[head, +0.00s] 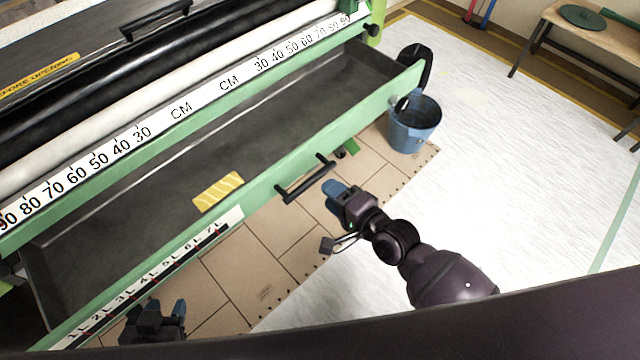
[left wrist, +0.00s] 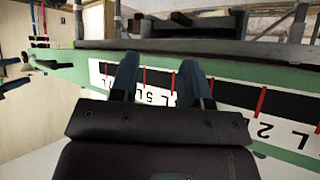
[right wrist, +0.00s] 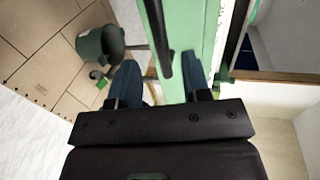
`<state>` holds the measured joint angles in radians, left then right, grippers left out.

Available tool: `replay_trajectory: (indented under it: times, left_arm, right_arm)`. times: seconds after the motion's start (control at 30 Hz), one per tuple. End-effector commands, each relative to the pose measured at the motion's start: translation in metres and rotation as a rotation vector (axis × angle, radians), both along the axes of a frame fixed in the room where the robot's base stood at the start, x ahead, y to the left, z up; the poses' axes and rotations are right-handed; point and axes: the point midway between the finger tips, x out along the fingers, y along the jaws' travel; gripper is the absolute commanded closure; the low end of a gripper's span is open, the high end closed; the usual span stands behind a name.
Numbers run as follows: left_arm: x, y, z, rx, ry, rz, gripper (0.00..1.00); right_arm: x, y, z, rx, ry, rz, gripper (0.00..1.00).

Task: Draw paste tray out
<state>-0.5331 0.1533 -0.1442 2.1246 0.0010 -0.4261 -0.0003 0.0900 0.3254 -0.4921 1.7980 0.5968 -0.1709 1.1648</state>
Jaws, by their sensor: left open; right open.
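The paste tray (head: 290,115) is a long dark trough with a green front, standing out from under the rollers. Its black bar handle (head: 304,180) is on the green front and also shows in the right wrist view (right wrist: 157,40). My right gripper (head: 335,188) is open and empty just to the right of the handle. In the right wrist view its open fingers (right wrist: 160,82) straddle the line of the handle; depth is unclear. My left gripper (head: 165,312) is open and empty near the litre scale (head: 150,275), which also shows in the left wrist view (left wrist: 160,90).
A blue-grey bucket (head: 414,125) stands on the floor beyond the tray's right end. Brown boards (head: 250,265) cover the floor before the tray. White floor lies clear to the right, with a wooden bench (head: 590,35) behind.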

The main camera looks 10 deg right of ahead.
Motion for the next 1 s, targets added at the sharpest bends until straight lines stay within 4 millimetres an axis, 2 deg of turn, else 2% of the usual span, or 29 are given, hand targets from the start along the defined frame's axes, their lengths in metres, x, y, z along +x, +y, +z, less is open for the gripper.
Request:
replay_trajectory:
  times: [0.1,0.3,1.0]
  left_arm:
    - [-0.003,-0.001,0.000,-0.003,0.005,0.004,0.57]
    - [-0.007,-0.001,-0.002,-0.006,0.014,0.009,0.57]
    - [0.000,0.001,0.004,0.004,-0.003,-0.006,0.57]
  right_arm:
    - [-0.015,-0.011,0.005,-0.001,0.000,0.000,0.56]
    - [-0.029,-0.021,0.008,-0.001,0.000,0.000,0.56]
    - [-0.032,-0.023,0.009,-0.010,-0.006,0.003,0.56]
